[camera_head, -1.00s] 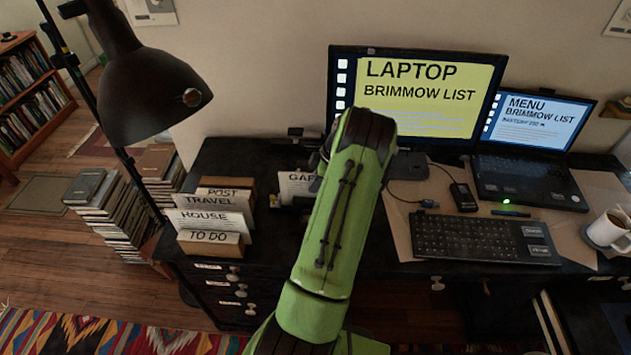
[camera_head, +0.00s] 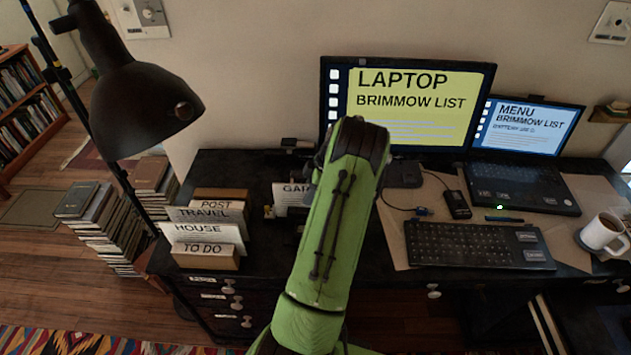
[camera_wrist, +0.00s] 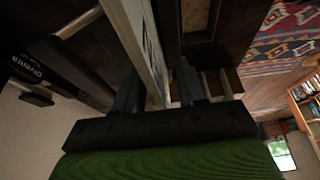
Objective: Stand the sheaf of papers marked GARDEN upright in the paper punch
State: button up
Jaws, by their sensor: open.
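The white sheaf (camera_head: 291,196), with "GAR" readable and the rest hidden behind my arm, stands upright at a dark low object on the desk. That object looks like the paper punch (camera_head: 270,212), but my arm covers most of it. In the wrist view a pale sheet edge, which looks like the sheaf (camera_wrist: 146,45), runs between my two fingers. My gripper (camera_wrist: 158,88) is open, with one finger on each side of it. Whether a finger touches the paper cannot be told. The gripper itself is hidden in the head view.
A file holder (camera_head: 212,258) with POST, TRAVEL, HOUSE and TO DO papers stands to the left. A lamp (camera_head: 140,108) overhangs that side. The monitor (camera_head: 410,105), laptop (camera_head: 525,180), keyboard (camera_head: 475,245) and mug (camera_head: 602,232) fill the right of the desk.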

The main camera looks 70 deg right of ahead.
jog(key=p+v, duration=0.2)
jog(key=v, duration=1.3)
jog(key=shift+w+r, duration=0.1)
